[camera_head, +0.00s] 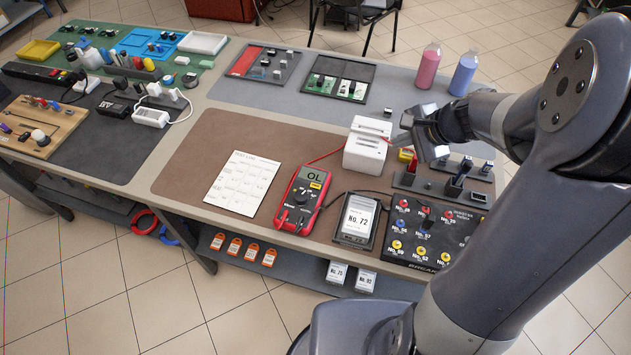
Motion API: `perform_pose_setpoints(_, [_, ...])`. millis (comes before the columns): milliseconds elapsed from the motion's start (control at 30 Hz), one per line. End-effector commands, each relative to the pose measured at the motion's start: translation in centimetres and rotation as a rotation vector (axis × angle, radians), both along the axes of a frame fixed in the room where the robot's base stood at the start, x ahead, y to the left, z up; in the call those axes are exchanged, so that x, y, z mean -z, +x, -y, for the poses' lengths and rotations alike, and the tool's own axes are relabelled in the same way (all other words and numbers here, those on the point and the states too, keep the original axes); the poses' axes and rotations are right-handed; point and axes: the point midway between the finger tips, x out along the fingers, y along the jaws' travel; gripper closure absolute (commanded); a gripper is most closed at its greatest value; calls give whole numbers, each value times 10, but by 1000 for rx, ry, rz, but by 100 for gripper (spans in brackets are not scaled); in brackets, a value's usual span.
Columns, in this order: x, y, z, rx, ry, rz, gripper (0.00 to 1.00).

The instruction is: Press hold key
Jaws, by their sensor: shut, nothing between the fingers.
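A red multimeter (303,197) lies on the brown mat with its display reading "OL". Its round dial sits below the display, and the small keys are too small to tell apart, so I cannot pick out the hold key. My gripper (426,148) is shut and empty. It hangs to the upper right of the meter, in front of the bottles and near the white box, well apart from the meter.
A white box (366,151) stands behind the meter, with red and dark leads near it. A display labelled "No. 72" (356,219) and a black panel with colored knobs (429,232) are to the right. A printed sheet (242,184) lies left. Two bottles (428,66) stand behind.

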Motion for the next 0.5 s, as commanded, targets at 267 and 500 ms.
perform_pose_setpoints(267, [12,56,12,502,271,-34,100])
perform_pose_setpoints(500, [18,69,20,651,343,-51,100])
